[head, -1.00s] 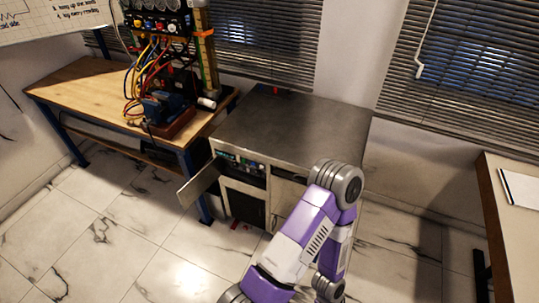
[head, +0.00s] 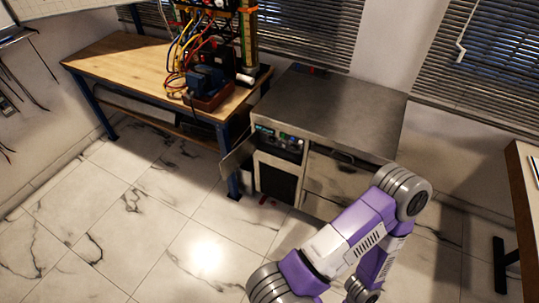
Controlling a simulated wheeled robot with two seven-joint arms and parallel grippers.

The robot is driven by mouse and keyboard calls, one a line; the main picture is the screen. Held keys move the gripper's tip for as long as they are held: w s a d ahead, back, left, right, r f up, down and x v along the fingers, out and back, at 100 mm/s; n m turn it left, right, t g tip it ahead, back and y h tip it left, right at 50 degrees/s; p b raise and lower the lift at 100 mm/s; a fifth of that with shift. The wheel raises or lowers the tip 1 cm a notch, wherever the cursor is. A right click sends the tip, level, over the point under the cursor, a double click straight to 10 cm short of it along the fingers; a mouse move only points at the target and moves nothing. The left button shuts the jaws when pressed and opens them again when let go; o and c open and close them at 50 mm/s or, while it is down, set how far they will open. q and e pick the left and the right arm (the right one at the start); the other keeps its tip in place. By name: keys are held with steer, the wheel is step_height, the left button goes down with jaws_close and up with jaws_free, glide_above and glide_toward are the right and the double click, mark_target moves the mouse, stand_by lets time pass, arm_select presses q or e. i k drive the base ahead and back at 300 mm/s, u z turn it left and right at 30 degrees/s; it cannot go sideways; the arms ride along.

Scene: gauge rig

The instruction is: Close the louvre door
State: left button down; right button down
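A metal cabinet (head: 335,105) stands against the wall beside the workbench. A small door panel (head: 238,153) stands open at its left front edge, swung outward to the left. Its slats, if any, cannot be made out. The opening beside it shows a row of small coloured parts (head: 280,138). Below is a dark panel in a light frame (head: 276,182). One purple and white arm of mine reaches up from the bottom, in front of the cabinet's right side. Neither gripper is in view.
A wooden workbench (head: 130,62) with blue legs holds a blue device (head: 205,85) and cabled equipment, left of the cabinet. Another table (head: 525,190) stands at the right edge. The marble floor (head: 150,210) in front and to the left is clear.

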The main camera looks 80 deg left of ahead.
mark_target(231, 163)
steer(key=z, duration=2)
steer(key=k, duration=2.95)
steer(key=u, duration=2.6)
steer(key=k, duration=0.5)
steer(key=u, duration=1.2)
steer(key=i, duration=0.3)
steer(key=z, duration=0.3)
